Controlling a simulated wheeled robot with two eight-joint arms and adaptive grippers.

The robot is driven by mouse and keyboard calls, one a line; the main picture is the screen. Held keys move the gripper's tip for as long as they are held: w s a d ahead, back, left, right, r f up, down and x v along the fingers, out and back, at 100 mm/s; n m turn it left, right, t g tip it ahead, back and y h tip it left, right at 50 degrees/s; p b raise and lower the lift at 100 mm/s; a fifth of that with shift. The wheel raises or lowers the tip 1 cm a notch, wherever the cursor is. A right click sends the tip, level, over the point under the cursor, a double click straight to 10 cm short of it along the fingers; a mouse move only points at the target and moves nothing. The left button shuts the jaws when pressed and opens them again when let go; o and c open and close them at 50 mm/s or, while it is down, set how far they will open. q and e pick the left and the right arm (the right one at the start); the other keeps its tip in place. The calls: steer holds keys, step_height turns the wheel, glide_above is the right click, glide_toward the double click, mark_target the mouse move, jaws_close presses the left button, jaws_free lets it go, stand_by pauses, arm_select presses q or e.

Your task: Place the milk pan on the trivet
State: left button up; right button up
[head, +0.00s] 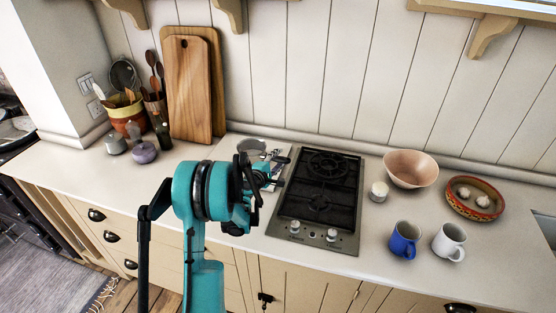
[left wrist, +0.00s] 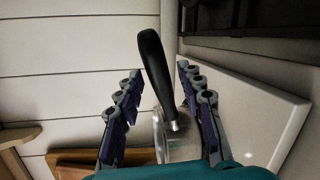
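The milk pan (head: 251,148) is a grey round pan on the counter left of the hob. In the left wrist view its black handle (left wrist: 154,62) stands between the two fingers of my left gripper (left wrist: 160,75), with a gap on both sides. My left gripper also shows in the head view (head: 270,173), beside the pan and partly in front of it. It is open. I cannot make out the trivet clearly; the area around the pan is partly hidden by my gripper. My right gripper is not in view.
The black hob (head: 318,190) lies right of the pan. Wooden boards (head: 190,90) lean on the wall behind. A white candle (head: 379,191), a pink bowl (head: 410,169), a patterned dish (head: 474,210), a blue mug (head: 404,240) and a white mug (head: 448,242) stand to the right.

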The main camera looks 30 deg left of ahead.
arm_select(q)
steer(key=s+r+p, duration=0.1)
steer(key=s+r, duration=0.1)
steer(key=s, duration=0.9)
steer(key=s+d+r+m+g+h, duration=0.1)
steer(key=s+d+r+m+g, duration=0.2)
steer(key=d, duration=0.4)
steer(key=s+d+r+m+h, duration=0.1)
steer(key=s+d+m, duration=0.1)
steer(key=d+m, duration=0.35)
steer(key=s+d+r+m+g+h, duration=0.1)
steer(key=s+d+r+m+g, duration=0.15)
steer(key=d, duration=0.55)
steer(key=s+d+f+m+g+y, duration=0.1)
steer(key=s+d+m, duration=0.1)
steer(key=s+m, duration=0.3)
steer(key=s+d+f+m+g+y, duration=0.1)
steer(key=s+m, duration=0.4)
steer(key=s, duration=0.8)
steer(key=shift+d+g, duration=0.65)
steer(key=shift+d, duration=0.1)
steer(key=shift+f, duration=0.25)
step_height(320, 180, down, 4)
steer(key=b, duration=0.4)
steer(key=shift+f+b, duration=0.15)
steer(key=shift+b, duration=0.15)
